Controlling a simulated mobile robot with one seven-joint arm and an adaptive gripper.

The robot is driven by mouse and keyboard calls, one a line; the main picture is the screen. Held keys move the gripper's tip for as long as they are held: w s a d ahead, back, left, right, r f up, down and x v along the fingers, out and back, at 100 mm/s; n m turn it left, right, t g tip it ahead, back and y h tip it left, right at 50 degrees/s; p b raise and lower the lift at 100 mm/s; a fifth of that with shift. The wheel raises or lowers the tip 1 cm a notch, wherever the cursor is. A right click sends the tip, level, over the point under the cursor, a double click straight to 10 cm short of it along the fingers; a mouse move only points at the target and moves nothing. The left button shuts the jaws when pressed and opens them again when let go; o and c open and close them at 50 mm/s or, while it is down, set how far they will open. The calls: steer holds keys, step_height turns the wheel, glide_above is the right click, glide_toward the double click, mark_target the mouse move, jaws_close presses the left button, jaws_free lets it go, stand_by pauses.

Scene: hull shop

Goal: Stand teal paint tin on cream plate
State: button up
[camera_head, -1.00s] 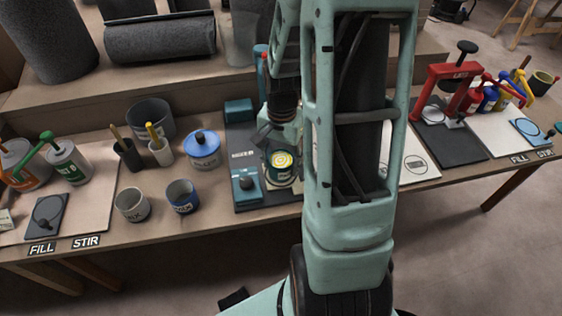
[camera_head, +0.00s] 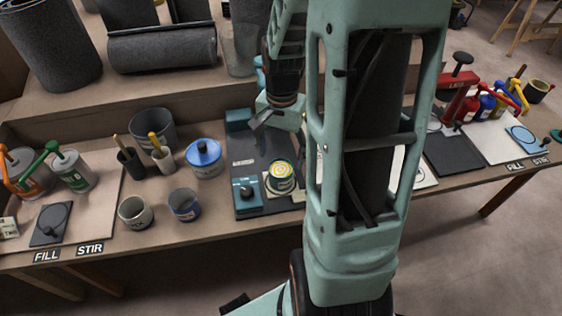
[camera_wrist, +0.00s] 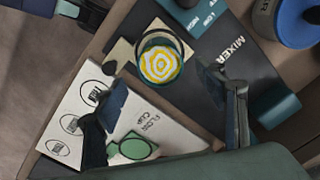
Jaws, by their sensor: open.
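The teal paint tin (camera_head: 281,178) stands upright, with a yellow and white swirl on its top. It also shows in the wrist view (camera_wrist: 160,64), with a thin dark handle arching around its rim. It rests on the cream plate (camera_head: 299,191), whose corner shows beside the tin in the wrist view (camera_wrist: 119,58). The plate lies at the edge of the dark mixer base (camera_wrist: 205,58). My gripper (camera_head: 272,116) is open and empty, above and behind the tin. In the wrist view its fingers are spread, apart from the tin.
A teal mixer knob block (camera_head: 247,195) is left of the tin. A blue-lidded pot (camera_head: 204,158) and two cups (camera_head: 184,204) stand farther left.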

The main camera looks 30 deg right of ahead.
step_height(320, 180, up, 5)
steer(key=shift+f+p, duration=0.2)
steer(key=shift+p, duration=0.15)
steer(key=shift+d, duration=0.1)
